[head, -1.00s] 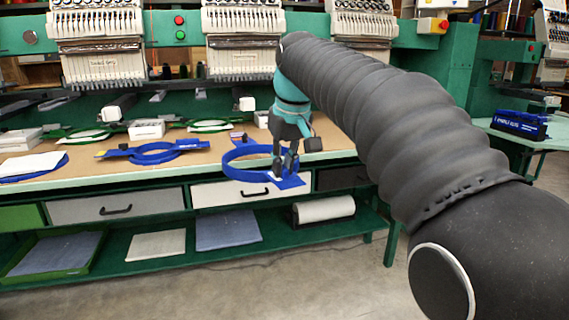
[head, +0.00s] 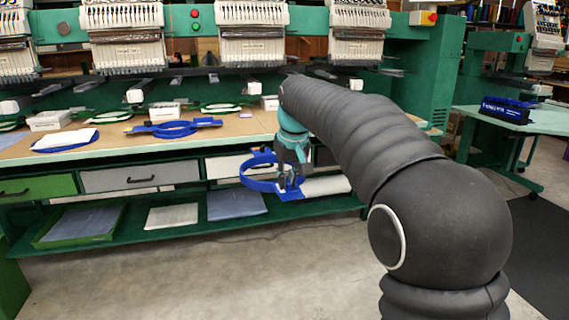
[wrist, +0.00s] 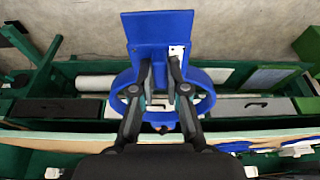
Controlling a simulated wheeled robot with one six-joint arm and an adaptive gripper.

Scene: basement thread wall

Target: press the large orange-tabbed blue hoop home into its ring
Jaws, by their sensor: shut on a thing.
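The bench top (head: 232,128) also carries a blue piece with white cloth (head: 66,138), green hoops (head: 221,108) and white boxes. Embroidery heads (head: 252,38) hang above. Drawers and a green shelf with folded cloths (head: 236,204) lie below. The floor in front is clear. A side table (head: 500,118) stands right.

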